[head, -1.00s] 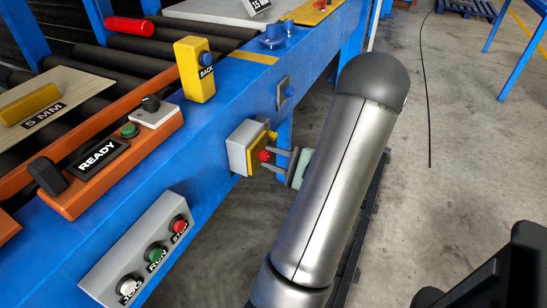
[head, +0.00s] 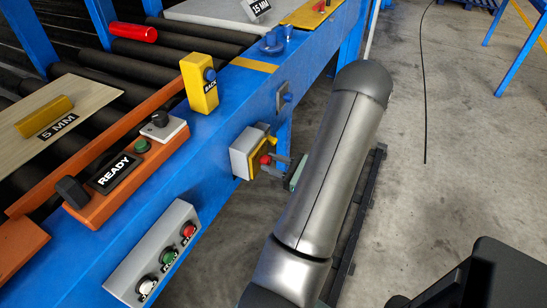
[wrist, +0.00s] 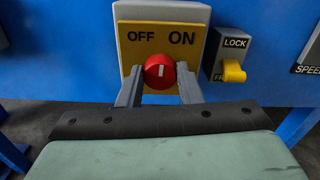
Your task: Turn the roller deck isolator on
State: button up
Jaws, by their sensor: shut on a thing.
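The roller deck isolator is a grey box with a yellow plate (wrist: 125,60) marked OFF on the left and ON on the right; in the head view its grey box (head: 240,163) is on the front of the blue frame. Its red knob (wrist: 159,72) carries a short white mark that looks near upright, between the two words. My gripper (wrist: 158,94) is shut on the knob, one grey finger at each side. In the head view the knob (head: 265,160) shows at the tips of my gripper (head: 272,163), and my arm hides part of the gripper's body.
A grey LOCK switch with a yellow lever (wrist: 234,72) sits close right of the isolator. A push-button box (head: 150,255) is lower left on the frame. An orange READY panel (head: 110,190) and a yellow button post (head: 198,85) stand above. Floor to the right is mostly clear.

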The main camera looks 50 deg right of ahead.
jog(key=m+p, duration=0.3)
jog(key=m, duration=0.1)
jog(key=shift+r+m, duration=0.15)
jog(key=shift+m, duration=0.15)
jog(key=shift+m+p, duration=1.05)
jog(key=shift+m, duration=0.55)
jog(key=shift+f+m, duration=0.25)
jog(key=shift+m, duration=0.05)
jog(key=o, duration=1)
jog(key=s+d, duration=0.1)
jog(key=s, duration=0.4)
jog(key=s+d, duration=0.1)
jog(key=s, duration=0.5)
jog(key=s+d, duration=0.1)
jog(key=s, duration=0.5)
jog(key=shift+s+b, duration=0.1)
jog(key=shift+b, duration=0.25)
jog(key=shift+r, duration=0.1)
